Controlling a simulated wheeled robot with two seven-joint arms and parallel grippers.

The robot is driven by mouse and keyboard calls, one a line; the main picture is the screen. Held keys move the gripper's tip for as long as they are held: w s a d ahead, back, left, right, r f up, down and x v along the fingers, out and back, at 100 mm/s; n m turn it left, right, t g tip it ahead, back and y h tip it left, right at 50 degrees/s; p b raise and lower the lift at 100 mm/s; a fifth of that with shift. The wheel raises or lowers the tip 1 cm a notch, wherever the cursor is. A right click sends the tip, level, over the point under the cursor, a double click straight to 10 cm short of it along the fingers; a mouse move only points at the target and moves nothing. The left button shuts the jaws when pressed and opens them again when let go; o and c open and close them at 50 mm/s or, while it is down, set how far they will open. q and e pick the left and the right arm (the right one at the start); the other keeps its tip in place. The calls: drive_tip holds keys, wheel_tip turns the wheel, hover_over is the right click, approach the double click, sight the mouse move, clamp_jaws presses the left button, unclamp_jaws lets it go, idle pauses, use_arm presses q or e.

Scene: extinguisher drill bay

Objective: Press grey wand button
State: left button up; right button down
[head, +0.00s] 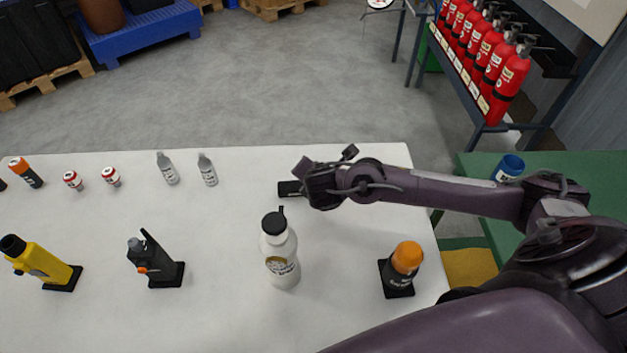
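The grey wand (148,262) is a dark grey device on a black base, standing at the left-middle of the white table. A small orange spot, which looks like its button, shows low on its front. My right gripper (322,175) is over the far right part of the table, well to the right of the wand and farther back. It is not touching the wand. Its fingers are small and seen at an angle, so I cannot tell whether they are open or shut. My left gripper is out of view.
A white bottle (279,252) stands between wand and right arm. A yellow device (42,262) is left of the wand. An orange-capped dark canister (404,266) is at right. A black block (290,189) lies beside the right gripper. Small grey bottles (167,168) line the back.

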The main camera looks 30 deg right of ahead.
drive_tip(key=shift+f, duration=0.4)
drive_tip(key=shift+r, duration=0.45)
drive_tip(key=shift+r+p, duration=0.1)
drive_tip(key=shift+p, duration=0.2)
wheel_tip(320, 180, up, 6)
drive_tip(key=p, duration=0.5)
idle(0.3)
